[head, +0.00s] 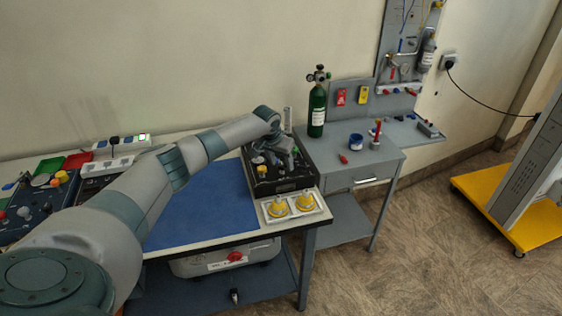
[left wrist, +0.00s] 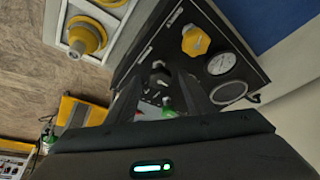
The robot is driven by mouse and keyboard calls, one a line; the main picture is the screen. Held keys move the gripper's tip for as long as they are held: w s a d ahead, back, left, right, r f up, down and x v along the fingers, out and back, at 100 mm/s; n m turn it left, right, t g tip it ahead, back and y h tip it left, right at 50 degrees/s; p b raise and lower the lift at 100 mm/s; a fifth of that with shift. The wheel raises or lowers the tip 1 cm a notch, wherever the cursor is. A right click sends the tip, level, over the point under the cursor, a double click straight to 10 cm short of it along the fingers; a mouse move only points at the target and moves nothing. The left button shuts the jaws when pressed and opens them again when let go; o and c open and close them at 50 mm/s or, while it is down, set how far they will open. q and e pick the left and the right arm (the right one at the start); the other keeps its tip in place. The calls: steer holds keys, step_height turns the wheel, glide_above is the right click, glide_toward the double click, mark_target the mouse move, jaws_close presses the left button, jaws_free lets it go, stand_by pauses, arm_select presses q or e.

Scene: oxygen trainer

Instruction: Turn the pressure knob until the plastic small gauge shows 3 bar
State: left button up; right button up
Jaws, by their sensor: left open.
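The black trainer box (head: 284,184) stands at the right end of the blue-matted bench, and its panel fills the middle of the left wrist view (left wrist: 257,73). A yellow knob (left wrist: 195,41) sits on that panel, beside a small round gauge with a white dial (left wrist: 221,64). The gauge's needle and reading are too small to tell. A second round part (left wrist: 229,93) lies by the gauge, partly behind a finger. My left gripper (left wrist: 160,88) is open over the panel, its fingers apart from the yellow knob. In the head view my left gripper (head: 277,150) hides part of the panel.
A white plate with two yellow fittings (head: 292,206) lies in front of the box. A green cylinder (head: 317,109) stands on the grey side table (head: 345,176) behind right. The blue mat (head: 205,208) is bare beside my arm.

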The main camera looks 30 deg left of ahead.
arm_select(q)
steer(key=c, duration=1)
steer(key=shift+c, duration=0.2)
steer(key=shift+m, duration=0.3)
steer(key=m+b, duration=0.1)
steer(key=m+h+b, duration=0.1)
steer(key=m+b, duration=0.1)
steer(key=shift+a+f+h, duration=0.15)
steer(key=shift+f+h, duration=0.05)
steer(key=shift+h, duration=0.1)
steer(key=m+h+b, duration=0.1)
steer(key=m+b, duration=0.2)
steer(key=b, duration=0.1)
steer(key=shift+w+a+m+g, duration=0.1)
steer(key=shift+w+m+g, duration=0.05)
steer(key=shift+m+g, duration=0.25)
steer(key=shift+r+m+h+b, duration=0.2)
steer(key=shift+m+h+b, duration=0.2)
steer(key=shift+m+b, duration=0.3)
